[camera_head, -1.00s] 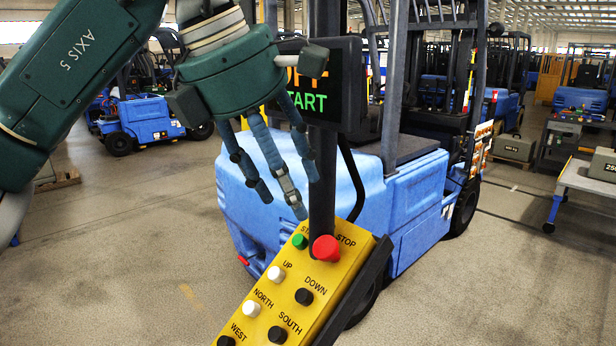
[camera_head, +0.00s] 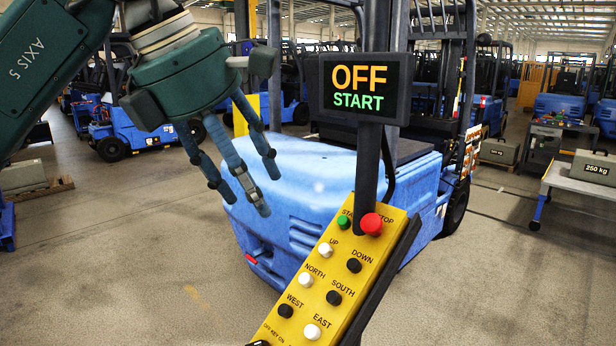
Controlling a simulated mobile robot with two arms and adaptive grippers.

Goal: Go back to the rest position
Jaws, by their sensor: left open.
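My left gripper (camera_head: 233,190) hangs from the dark green arm that comes in from the upper left. Its blue-grey fingers point down, are spread apart and hold nothing. It is to the left of the yellow control pendant (camera_head: 318,262), apart from it in the picture. The pendant has a green start button (camera_head: 343,222), a red stop button (camera_head: 371,224) and several black and white direction buttons. Above it, a black display (camera_head: 364,88) reads OFF and START. My right gripper is not in view.
A blue forklift (camera_head: 290,190) stands just behind the pendant. Another grey weight (camera_head: 22,175) is on a pallet at left. Bare concrete floor (camera_head: 120,270) lies at lower left.

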